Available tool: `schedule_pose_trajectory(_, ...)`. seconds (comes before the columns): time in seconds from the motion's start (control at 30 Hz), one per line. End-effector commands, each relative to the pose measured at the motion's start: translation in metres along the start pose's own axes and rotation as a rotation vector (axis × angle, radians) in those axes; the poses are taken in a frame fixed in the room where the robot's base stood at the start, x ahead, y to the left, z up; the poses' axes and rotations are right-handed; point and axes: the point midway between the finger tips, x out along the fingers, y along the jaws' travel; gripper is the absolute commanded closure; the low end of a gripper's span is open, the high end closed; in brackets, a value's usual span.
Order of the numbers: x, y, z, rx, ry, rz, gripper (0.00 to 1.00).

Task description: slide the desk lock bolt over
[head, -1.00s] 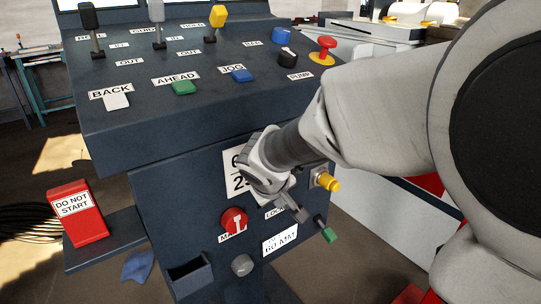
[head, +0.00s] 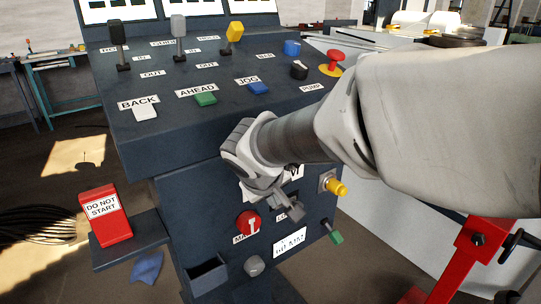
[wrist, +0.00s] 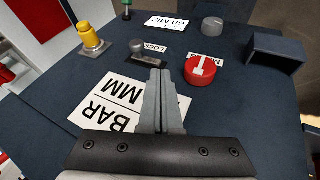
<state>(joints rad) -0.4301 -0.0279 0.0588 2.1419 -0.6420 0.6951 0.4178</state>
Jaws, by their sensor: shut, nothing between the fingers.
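The desk lock bolt shows in the wrist view as a small grey knob (wrist: 137,46) at the left end of a dark slotted plate (wrist: 152,59), beside a LOCK label (wrist: 155,47). My gripper (wrist: 160,73) is shut and empty. Its fingertips appear just below the plate's right part in the wrist view, apart from the knob; whether they touch the plate I cannot tell. In the head view my gripper (head: 292,213) is in front of the desk's front panel and largely hides the bolt and its label.
A red rotary switch (wrist: 201,69) lies close right of my fingers in the wrist view. A yellow button (wrist: 91,38), a grey knob (wrist: 213,24) and an open dark bin (wrist: 277,50) also stick out. A red DO NOT START block (head: 104,213) stands on a side shelf.

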Motion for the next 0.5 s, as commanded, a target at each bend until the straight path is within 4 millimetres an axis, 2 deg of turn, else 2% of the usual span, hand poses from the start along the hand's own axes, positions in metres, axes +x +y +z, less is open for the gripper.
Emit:
schedule_pose_trajectory(0.03, -0.011, 0.001, -0.001, 0.0, 0.001, 0.0, 1.0)
schedule_pose_trajectory(0.2, -0.028, 0.0, 0.0, -0.001, 0.0, 0.0, 1.0)
schedule_pose_trajectory(0.5, -0.031, -0.001, 0.001, -0.001, -0.001, 0.0, 1.0)
